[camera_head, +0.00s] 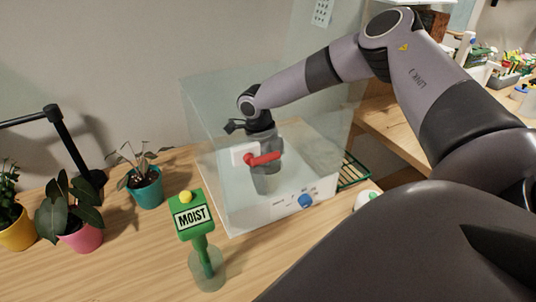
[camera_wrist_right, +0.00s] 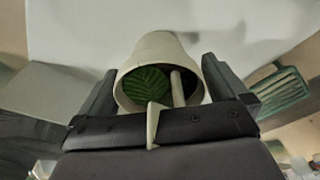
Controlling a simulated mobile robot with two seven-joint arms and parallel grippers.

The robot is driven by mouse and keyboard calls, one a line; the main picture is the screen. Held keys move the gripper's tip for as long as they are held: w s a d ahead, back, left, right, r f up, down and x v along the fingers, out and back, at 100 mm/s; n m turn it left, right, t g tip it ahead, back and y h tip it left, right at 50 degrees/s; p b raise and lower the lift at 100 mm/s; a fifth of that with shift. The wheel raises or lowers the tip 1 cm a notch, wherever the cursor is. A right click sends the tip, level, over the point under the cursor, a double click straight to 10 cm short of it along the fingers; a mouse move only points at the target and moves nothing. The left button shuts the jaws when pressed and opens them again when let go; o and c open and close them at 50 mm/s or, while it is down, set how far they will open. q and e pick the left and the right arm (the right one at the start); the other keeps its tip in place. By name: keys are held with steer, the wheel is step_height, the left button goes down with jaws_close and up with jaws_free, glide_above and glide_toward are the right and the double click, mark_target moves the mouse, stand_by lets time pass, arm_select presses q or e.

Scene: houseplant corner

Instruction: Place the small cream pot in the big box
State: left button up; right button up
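The small cream pot (camera_wrist_right: 160,50) shows in the right wrist view, with a green leaf and a pale stick or label in its mouth. The right gripper's fingers (camera_wrist_right: 160,85) lie along both sides of it and appear to touch it. In the head view the right gripper (camera_head: 265,182) points down within the outline of the big clear box (camera_head: 215,110), seen through its wall; the pot cannot be made out there. The box has a white base (camera_head: 285,212) with a blue knob, and a red handle on its front. Whether the pot touches the floor is unclear. My left gripper is out of view.
A green MOIST sign (camera_head: 192,217) stands in front of the box. A teal pot (camera_head: 147,190), a pink pot (camera_head: 82,238) and a yellow pot (camera_head: 18,234) stand to the left near a black lamp (camera_head: 62,130). A green rack (camera_head: 352,172) lies right of the box.

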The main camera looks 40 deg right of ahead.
steer(key=shift+r, duration=0.1)
step_height(320, 180, up, 12)
steer(key=w, duration=0.1)
steer(key=shift+w+a+b, duration=0.3)
steer(key=shift+a, duration=0.1)
stand_by(0.5)
